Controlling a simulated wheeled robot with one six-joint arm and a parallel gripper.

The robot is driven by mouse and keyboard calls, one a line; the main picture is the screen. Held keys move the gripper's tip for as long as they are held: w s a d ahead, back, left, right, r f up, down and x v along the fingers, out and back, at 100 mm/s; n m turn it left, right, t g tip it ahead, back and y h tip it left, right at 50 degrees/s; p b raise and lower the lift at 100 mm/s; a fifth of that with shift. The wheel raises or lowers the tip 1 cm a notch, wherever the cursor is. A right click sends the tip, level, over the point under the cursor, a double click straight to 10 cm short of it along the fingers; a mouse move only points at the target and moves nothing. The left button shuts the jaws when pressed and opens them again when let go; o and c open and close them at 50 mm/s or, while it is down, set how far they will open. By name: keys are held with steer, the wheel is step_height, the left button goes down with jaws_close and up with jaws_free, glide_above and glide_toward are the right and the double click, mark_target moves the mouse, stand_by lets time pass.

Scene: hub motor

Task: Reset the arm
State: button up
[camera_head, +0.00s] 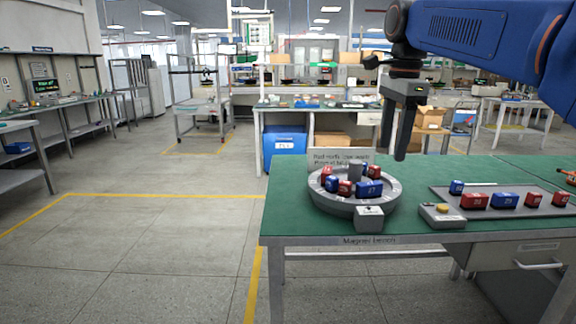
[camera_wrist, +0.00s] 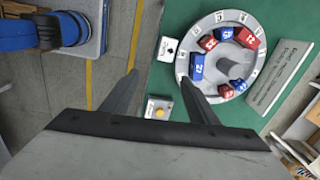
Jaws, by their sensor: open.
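My gripper (camera_head: 400,132) hangs from the blue arm at the upper right of the head view, pointing down above the back edge of the green table. A round grey hub tray (camera_head: 318,200) stands on the table below and left of the gripper, holding several red and blue numbered blocks. The hub tray also shows in the wrist view (camera_wrist: 181,68), beyond the right finger. The gripper is apart from the tray and blocks.
A grey flat tray (camera_head: 450,194) with red and blue blocks lies at the table's right. A small box with a yellow button (camera_head: 441,215) sits before it. A sign (camera_head: 340,156) stands behind the hub. Open floor lies left of the green table (camera_head: 290,210).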

steer(key=s+d+f+n+t, duration=0.2)
steer(key=s+f+n, duration=0.6)
steer(key=s+f, duration=0.5)
steer(key=s+d+f+n+t, duration=0.1)
steer(key=s+d+f+n, duration=0.1)
steer(key=s+f+n, duration=0.6)
steer(key=s+f, duration=0.5)
steer(key=f, duration=0.4)
steer(key=shift+s+d+n+t, duration=0.3)
steer(key=shift+d+n+t, duration=0.05)
steer(key=shift+n+t, duration=0.05)
